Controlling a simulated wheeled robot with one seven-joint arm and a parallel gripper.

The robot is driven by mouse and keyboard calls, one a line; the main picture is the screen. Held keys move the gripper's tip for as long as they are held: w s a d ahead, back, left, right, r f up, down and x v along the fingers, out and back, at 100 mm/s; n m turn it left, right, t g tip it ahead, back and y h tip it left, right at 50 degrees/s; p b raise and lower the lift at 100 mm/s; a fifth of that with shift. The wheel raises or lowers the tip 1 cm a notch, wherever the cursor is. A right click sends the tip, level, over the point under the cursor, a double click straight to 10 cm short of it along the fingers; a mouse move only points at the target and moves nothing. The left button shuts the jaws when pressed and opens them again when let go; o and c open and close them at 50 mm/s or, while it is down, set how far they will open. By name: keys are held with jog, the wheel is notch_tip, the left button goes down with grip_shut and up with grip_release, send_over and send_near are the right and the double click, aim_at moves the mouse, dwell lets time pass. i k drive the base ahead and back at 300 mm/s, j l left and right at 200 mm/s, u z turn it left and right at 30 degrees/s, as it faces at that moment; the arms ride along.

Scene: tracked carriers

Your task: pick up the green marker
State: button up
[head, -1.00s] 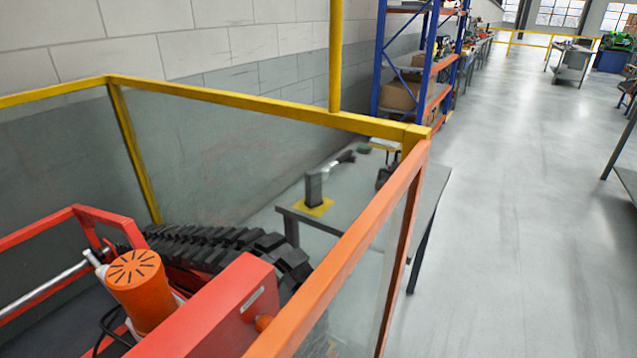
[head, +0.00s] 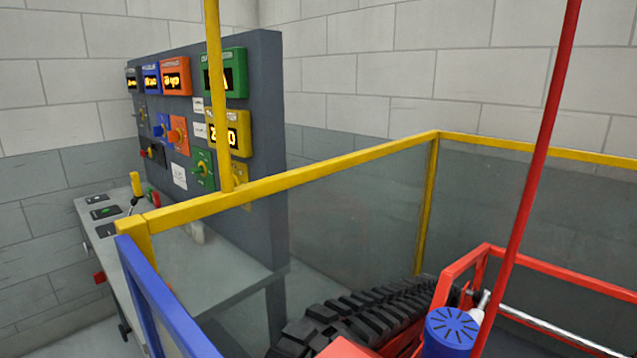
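I cannot make out a green marker in the head view. Green things that do show are a green-framed display (head: 226,73) and a green switch box (head: 203,170), both fixed to the upright grey control panel (head: 265,130). My gripper is not in view, so I cannot see what it holds or where it is.
Clear-walled railings with a yellow rail (head: 330,160) and a blue rail (head: 160,305) are close in front.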

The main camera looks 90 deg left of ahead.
aim_at(149, 190)
jog(key=u, duration=3.3)
jog(key=i+j+z, duration=0.25)
jog(key=i+j, duration=2.9)
jog(key=j, duration=0.1)
